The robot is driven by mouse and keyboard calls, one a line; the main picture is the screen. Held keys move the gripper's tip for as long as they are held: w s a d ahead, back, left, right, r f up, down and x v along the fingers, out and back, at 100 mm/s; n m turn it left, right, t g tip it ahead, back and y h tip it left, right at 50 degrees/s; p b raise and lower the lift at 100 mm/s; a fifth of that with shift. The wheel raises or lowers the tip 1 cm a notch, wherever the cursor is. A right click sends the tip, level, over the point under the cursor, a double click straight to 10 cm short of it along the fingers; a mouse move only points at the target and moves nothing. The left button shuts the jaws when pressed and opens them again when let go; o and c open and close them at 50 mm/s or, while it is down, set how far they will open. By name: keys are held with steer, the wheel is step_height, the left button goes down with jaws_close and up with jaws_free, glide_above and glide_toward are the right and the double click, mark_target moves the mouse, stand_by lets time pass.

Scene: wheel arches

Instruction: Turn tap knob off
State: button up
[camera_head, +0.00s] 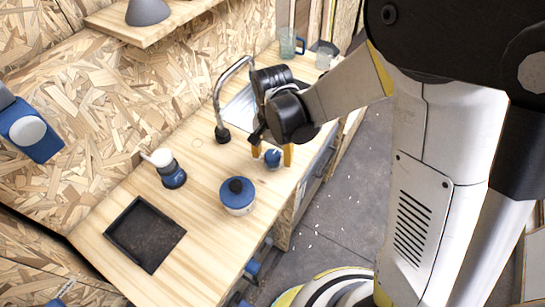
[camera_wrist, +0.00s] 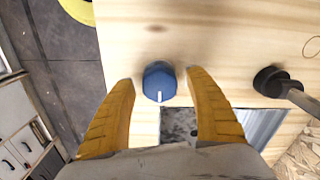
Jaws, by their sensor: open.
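The tap knob (camera_head: 272,158) is a small blue knob on the wooden counter, at the front edge side of the sink. In the wrist view the knob (camera_wrist: 159,80) has a white pointer line that faces down toward my gripper. My gripper (camera_wrist: 163,82) is open, with one yellow finger on each side of the knob and visible gaps between. In the head view my gripper (camera_head: 271,154) points down at the knob, and my arm hides part of the sink. The tap (camera_head: 223,97) is a curved grey spout with a dark end; its dark base also shows in the wrist view (camera_wrist: 268,82).
Glass cups (camera_head: 290,43) stand at the far end. A shelf (camera_head: 150,30) juts from the chipboard wall.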

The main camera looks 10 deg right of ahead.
steer(key=shift+f, duration=0.15)
steer(key=c, duration=1.2)
steer(key=shift+n, duration=0.4)
steer(key=n+b, duration=0.1)
steer(key=n, duration=0.2)
steer(key=shift+n, duration=0.4)
steer(key=n, duration=0.4)
steer(key=shift+n+b, duration=0.3)
steer(key=n, duration=0.8)
steer(key=shift+n+b, duration=0.3)
steer(key=shift+b, duration=0.1)
